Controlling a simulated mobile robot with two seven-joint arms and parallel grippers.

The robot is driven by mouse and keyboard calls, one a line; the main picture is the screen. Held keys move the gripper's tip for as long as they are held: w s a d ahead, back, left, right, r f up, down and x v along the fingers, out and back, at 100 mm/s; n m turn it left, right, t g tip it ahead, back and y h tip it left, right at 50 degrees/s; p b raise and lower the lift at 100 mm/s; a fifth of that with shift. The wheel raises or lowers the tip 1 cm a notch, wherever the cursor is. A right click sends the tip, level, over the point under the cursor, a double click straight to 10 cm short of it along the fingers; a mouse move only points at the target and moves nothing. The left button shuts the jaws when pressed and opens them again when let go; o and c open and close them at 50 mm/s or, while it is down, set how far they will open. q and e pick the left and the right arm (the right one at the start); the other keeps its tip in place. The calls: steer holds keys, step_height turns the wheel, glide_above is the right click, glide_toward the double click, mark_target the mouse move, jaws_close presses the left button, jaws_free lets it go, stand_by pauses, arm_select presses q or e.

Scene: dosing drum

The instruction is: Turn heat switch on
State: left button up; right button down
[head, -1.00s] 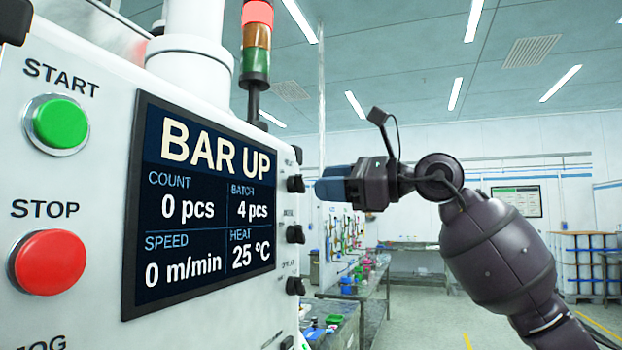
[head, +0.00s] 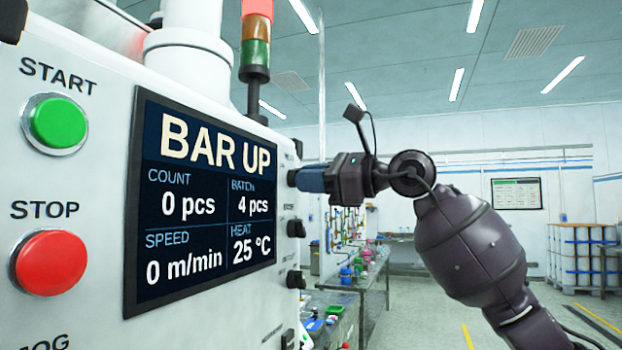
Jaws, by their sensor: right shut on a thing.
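The white control panel fills the left side, with a column of small black switch knobs on its right edge. My right gripper (head: 302,179) is at the top knob (head: 292,178), its blue fingers pointing left. It is shut on that knob, which is mostly hidden by the fingertips. The small labels by the knobs are too small to read surely, so I cannot tell which is the heat switch. The middle knob (head: 296,228) and lower knob (head: 296,280) are free. The screen (head: 205,200) reads BAR UP and HEAT 25 °C. My left gripper is not in view.
A green START button (head: 58,122) and a red STOP button (head: 50,262) sit on the panel's left. A signal tower (head: 256,45) stands behind the panel. Benches (head: 375,275) with coloured items stand behind. The floor at the right is mostly open.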

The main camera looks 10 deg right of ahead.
steer(key=shift+m, duration=0.3)
steer(key=m, duration=1.1)
steer(key=shift+r, duration=0.1)
steer(key=shift+m, duration=0.3)
stand_by(0.4)
steer(key=c, duration=1.2)
jaws_free()
